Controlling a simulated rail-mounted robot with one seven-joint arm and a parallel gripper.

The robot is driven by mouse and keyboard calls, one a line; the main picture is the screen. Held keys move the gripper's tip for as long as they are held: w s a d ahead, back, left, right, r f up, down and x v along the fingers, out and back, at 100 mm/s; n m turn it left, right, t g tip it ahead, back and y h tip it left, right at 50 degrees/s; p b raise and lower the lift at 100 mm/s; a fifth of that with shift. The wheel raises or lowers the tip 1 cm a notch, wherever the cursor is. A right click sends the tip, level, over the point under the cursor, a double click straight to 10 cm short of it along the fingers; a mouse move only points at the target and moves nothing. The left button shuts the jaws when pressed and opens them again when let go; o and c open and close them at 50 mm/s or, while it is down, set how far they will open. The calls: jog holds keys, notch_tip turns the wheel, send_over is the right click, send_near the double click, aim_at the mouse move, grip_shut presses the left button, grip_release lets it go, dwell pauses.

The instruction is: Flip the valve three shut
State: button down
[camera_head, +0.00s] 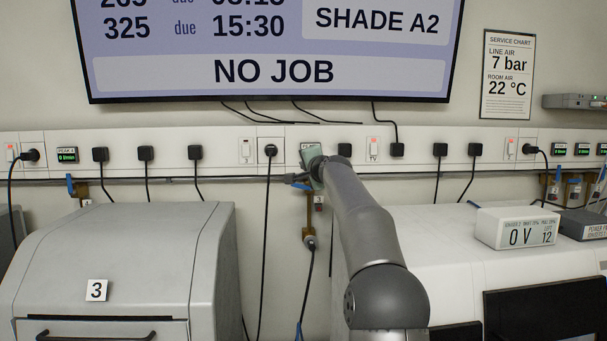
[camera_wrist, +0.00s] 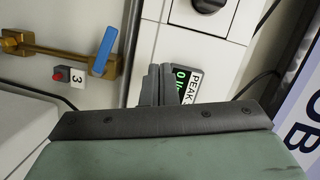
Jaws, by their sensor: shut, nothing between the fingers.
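Valve three has a blue lever (camera_wrist: 104,52) at one end of a brass pipe (camera_wrist: 55,52) in the wrist view. The lever lies roughly across the pipe. A small tag reading 3 (camera_wrist: 77,84) and a red knob (camera_wrist: 59,75) sit beside the pipe. In the head view the brass pipe (camera_head: 310,222) hangs below the wall rail, and my arm partly covers the valve area. My gripper (camera_wrist: 158,84) is shut and empty, in front of a PEAK display (camera_wrist: 188,80), apart from the lever. It also shows in the head view (camera_head: 305,180).
A grey machine marked 3 (camera_head: 215,265) stands at the left; a white machine (camera_head: 420,225) stands at the right with a 0 V meter (camera_head: 517,229) on top. Black plugs and cables line the wall rail (camera_head: 225,150). A large screen (camera_head: 270,85) hangs above.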

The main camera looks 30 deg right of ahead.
jog(key=s+a+r+b, duration=0.1)
jog(key=s+a+b, duration=0.1)
jog(key=s, duration=0.5)
jog(key=shift+a+r+b, duration=0.2)
jog(key=shift+a+b, duration=0.05)
jog(key=shift+b, duration=0.15)
jog(key=shift+w, duration=0.1)
